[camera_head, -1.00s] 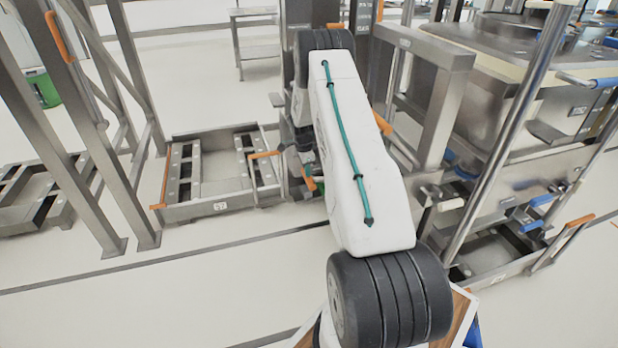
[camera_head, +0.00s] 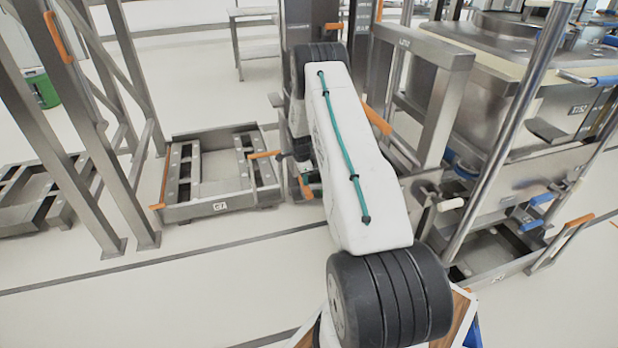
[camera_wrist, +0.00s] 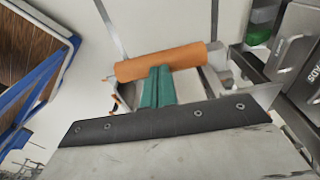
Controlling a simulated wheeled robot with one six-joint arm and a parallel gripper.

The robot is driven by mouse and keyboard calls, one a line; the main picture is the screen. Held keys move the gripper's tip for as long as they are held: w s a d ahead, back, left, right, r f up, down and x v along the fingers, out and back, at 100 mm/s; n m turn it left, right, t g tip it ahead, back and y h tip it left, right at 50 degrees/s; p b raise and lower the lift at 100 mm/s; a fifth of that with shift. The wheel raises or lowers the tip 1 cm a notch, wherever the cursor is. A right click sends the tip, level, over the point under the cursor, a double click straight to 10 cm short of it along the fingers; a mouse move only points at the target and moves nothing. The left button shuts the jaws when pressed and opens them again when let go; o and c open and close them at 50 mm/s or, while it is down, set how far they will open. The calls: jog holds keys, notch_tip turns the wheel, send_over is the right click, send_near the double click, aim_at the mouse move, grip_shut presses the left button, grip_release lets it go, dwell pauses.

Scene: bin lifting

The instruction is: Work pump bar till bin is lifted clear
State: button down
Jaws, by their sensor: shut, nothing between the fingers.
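In the wrist view, the teal fingers of my gripper (camera_wrist: 158,86) are shut and empty. Their tips overlap the lower side of an orange cylindrical grip (camera_wrist: 160,63), which looks like the pump bar's handle. I cannot tell whether they touch it. In the head view, my gripper is mostly hidden by my white arm. An orange bar (camera_head: 376,119) shows just right of the arm, and a small orange piece (camera_head: 305,187) shows low on its left; I cannot tell which is the grip. The large steel bin (camera_head: 470,95) stands at the right, above the lower frame; its underside is partly hidden.
A low steel floor frame (camera_head: 218,207) with orange levers lies left of my arm. Steel uprights (camera_head: 75,140) stand farther left. A slanted steel post (camera_head: 515,120) and a low frame (camera_head: 500,262) stand at the right. The pale floor at front left is clear.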

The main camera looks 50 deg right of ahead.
jog(key=shift+w+a+r, duration=0.2)
jog(key=shift+w+a, duration=0.15)
jog(key=shift+a, duration=0.15)
jog(key=shift+w+a+r, duration=0.15)
jog(key=shift+w+a, duration=0.15)
jog(key=shift+a, duration=0.2)
notch_tip(320, 180, up, 8)
jog(key=shift+w+a, duration=0.2)
jog(key=shift+a, duration=0.1)
jog(key=shift+f, duration=0.1)
dwell(0.5)
